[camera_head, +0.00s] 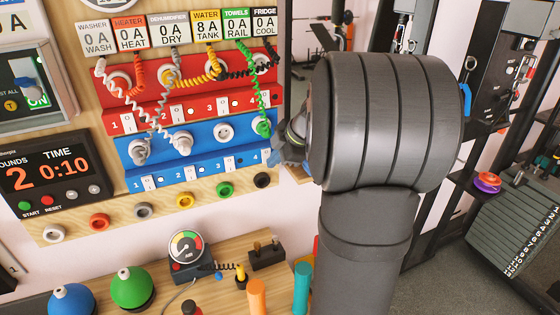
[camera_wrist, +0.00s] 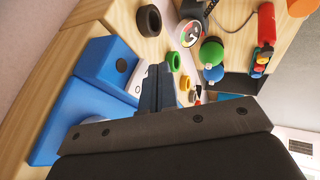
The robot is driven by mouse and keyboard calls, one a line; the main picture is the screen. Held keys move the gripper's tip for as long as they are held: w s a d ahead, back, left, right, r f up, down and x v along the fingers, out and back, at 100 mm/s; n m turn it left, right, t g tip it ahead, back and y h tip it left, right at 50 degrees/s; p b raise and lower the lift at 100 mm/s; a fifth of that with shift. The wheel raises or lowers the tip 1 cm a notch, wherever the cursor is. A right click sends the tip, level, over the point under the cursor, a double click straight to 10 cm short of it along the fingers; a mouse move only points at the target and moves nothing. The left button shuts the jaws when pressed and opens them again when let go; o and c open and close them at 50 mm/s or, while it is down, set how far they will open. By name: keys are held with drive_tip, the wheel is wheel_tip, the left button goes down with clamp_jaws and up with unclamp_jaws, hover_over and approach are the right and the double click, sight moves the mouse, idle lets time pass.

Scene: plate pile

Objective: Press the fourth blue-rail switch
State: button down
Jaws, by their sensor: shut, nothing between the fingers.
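The blue rail (camera_head: 195,177) is mounted on the wooden board below a red rail, with numbered switches along its lower ledge. Its fourth switch (camera_head: 266,155) is a small white rocker at the right end, partly covered by my gripper. In the wrist view, a white switch plate (camera_wrist: 134,88) shows on the blue rail (camera_wrist: 92,107) just left of the fingers. My gripper (camera_head: 277,159) is at the rail's right end, its fingers close to the fourth switch; I cannot tell whether they touch it. In the wrist view, the fingers (camera_wrist: 160,72) are together and empty.
Coloured rings (camera_head: 185,201) line the board below. A gauge (camera_head: 186,246) and coloured domes stand on the wooden bench. My arm hides the area right of the board.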

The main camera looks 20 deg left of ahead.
drive_tip(key=shift+w+a, duration=0.15)
drive_tip(key=shift+w+a+f, duration=0.15)
drive_tip(key=shift+a, duration=0.05)
idle(0.3)
drive_tip(key=shift+r, duration=0.2)
